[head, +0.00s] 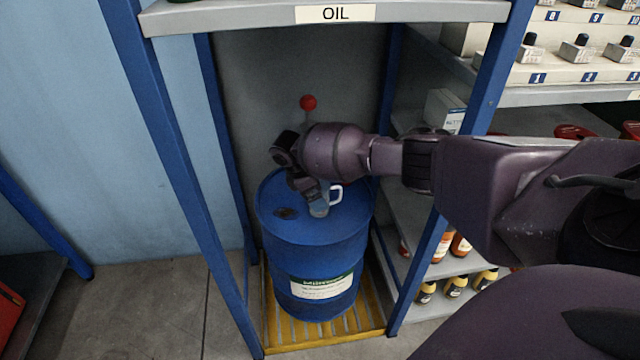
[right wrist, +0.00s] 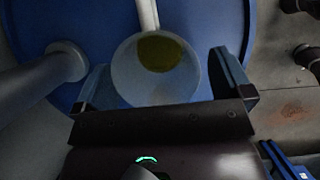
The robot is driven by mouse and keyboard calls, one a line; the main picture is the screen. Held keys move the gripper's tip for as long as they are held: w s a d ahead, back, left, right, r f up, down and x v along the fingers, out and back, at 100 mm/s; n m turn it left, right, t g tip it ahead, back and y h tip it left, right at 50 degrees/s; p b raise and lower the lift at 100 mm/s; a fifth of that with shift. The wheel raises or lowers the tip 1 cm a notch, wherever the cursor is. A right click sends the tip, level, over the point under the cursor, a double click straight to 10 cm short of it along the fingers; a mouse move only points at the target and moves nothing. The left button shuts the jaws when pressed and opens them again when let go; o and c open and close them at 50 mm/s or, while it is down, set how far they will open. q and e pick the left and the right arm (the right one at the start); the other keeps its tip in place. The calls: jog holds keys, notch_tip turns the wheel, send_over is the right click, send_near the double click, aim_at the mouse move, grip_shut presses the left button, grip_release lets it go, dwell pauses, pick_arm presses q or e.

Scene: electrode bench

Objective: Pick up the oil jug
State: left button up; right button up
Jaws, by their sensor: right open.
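The oil jug (head: 319,209) is a small pale, translucent vessel with a white handle. It stands on top of the blue drum (head: 312,245), partly hidden by my right gripper (head: 314,191). In the right wrist view I look down into the jug's round mouth (right wrist: 128,76) and see yellow-green oil inside. The fingers of my right gripper (right wrist: 165,82) are open, one on each side of the jug. I cannot tell whether either finger touches it. My left gripper is not in view.
The drum stands on a yellow slatted pallet (head: 285,336) between blue rack posts (head: 185,165). A shelf edge labelled OIL (head: 420,11) runs above. A pump with a red knob (head: 308,102) rises behind my wrist. Shelves with bottles (head: 460,245) stand to the right.

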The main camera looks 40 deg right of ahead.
jog(key=shift+r, duration=0.15)
jog(key=c, duration=1.1)
jog(key=shift+w+a+r, duration=0.1)
